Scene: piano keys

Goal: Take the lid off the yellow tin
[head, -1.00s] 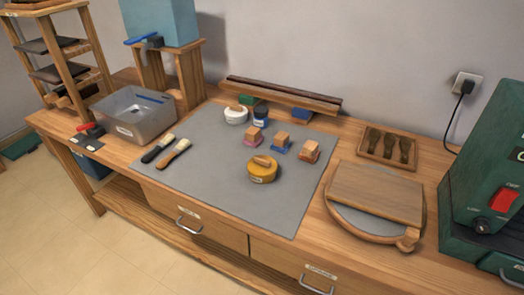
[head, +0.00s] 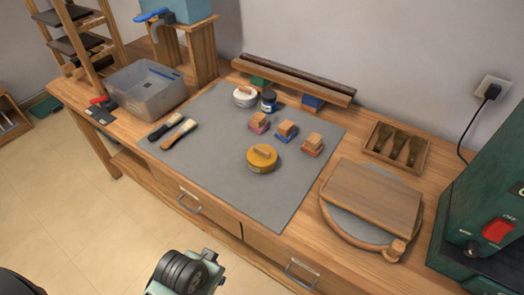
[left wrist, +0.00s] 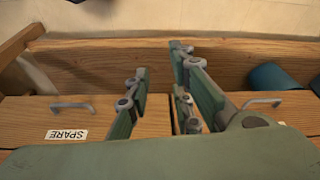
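The yellow tin (head: 261,163) stands upright on the grey mat (head: 210,178), near the mat's right side. A lid with a wooden grip (head: 264,151) sits on top of it. My left gripper (left wrist: 160,62) shows in the left wrist view with its fingers apart and nothing between them. It faces the wooden drawer fronts of the bench, and the tin is not in that view. In the head view, only a green and black part of my arm shows at the bottom edge, away from the tin. My right gripper is not in view.
Stamps with wooden tops (head: 287,130) stand behind the tin, with a white pot (head: 245,96) and a blue jar (head: 268,102). Two brushes (head: 178,134) lie left. The mat's front is clear.

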